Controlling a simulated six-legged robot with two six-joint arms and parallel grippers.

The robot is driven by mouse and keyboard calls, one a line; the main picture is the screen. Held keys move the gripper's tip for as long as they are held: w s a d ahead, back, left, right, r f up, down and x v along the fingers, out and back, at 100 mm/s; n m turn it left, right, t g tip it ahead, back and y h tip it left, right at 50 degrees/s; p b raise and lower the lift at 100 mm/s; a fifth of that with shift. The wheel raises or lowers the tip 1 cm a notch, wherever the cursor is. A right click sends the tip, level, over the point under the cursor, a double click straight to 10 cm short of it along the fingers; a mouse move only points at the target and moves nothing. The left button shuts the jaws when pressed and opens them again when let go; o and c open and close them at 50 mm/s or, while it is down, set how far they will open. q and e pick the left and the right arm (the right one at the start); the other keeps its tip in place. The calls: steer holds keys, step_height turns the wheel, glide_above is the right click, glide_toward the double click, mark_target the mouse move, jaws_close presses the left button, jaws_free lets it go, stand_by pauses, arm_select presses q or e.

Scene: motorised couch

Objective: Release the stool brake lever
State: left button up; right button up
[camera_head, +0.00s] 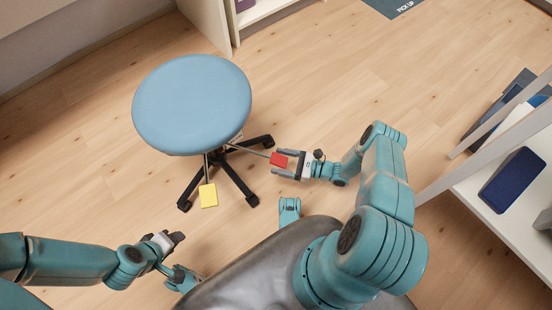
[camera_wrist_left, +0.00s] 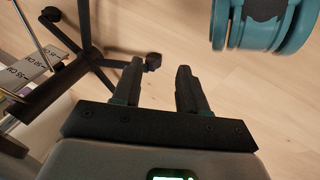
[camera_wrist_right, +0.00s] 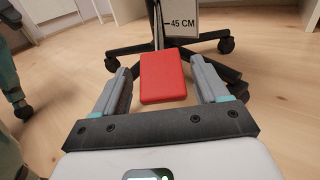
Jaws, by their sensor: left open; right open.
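A stool with a round blue seat (camera_head: 192,104) stands on a black wheeled base (camera_head: 238,180). A lever with a red paddle (camera_head: 279,160) sticks out to the right from under the seat. A second lever with a yellow paddle (camera_head: 208,195) points toward me. My right gripper (camera_head: 283,164) is open, with its fingers on either side of the red paddle. In the right wrist view the red paddle (camera_wrist_right: 162,78) sits between the open fingers, with gaps on both sides. My left gripper (camera_head: 178,238) is open and empty, low at the left; its open fingers show in the left wrist view (camera_wrist_left: 158,85).
White shelves with a dark blue box (camera_head: 512,180) stand at the right. A dark floor mat marked "PICK UP" (camera_head: 393,5) lies at the back. The wooden floor around the stool is mostly clear.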

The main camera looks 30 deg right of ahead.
steer(key=shift+x, duration=1.1)
arm_select(q)
steer(key=shift+s+a, duration=0.1)
arm_select(e)
steer(key=shift+w+d, duration=0.1)
steer(key=shift+c, duration=0.3)
